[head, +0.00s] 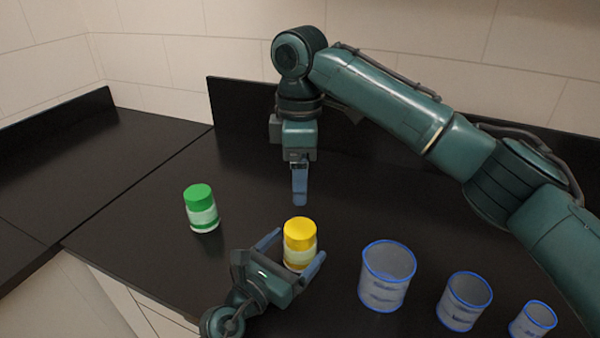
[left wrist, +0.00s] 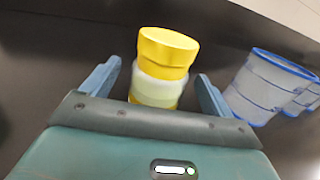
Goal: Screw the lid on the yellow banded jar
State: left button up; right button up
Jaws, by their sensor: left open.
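The yellow banded jar (head: 299,256) stands upright on the dark counter, with its yellow lid (head: 300,231) resting on top. In the left wrist view the jar (left wrist: 156,91) and the lid (left wrist: 166,50) show the same way; I cannot tell how tightly the lid sits. My left gripper (head: 299,246) is open, one finger on each side of the jar; in the left wrist view a gap shows beside each finger. My right gripper (head: 299,187) points down behind the jar, above the counter. Its fingers overlap edge-on, so its opening cannot be judged.
A jar with a green lid (head: 201,209) stands to the left. Three blue-rimmed translucent cups, large (head: 386,278), middle (head: 464,303) and small (head: 532,321), stand to the right. The counter (head: 140,225) is bare around the green-lidded jar. A raised dark backsplash runs behind.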

pick_arm(q)
jog(key=b+v, duration=0.1)
jog(key=v, duration=0.9)
jog(key=shift+s+a, duration=0.25)
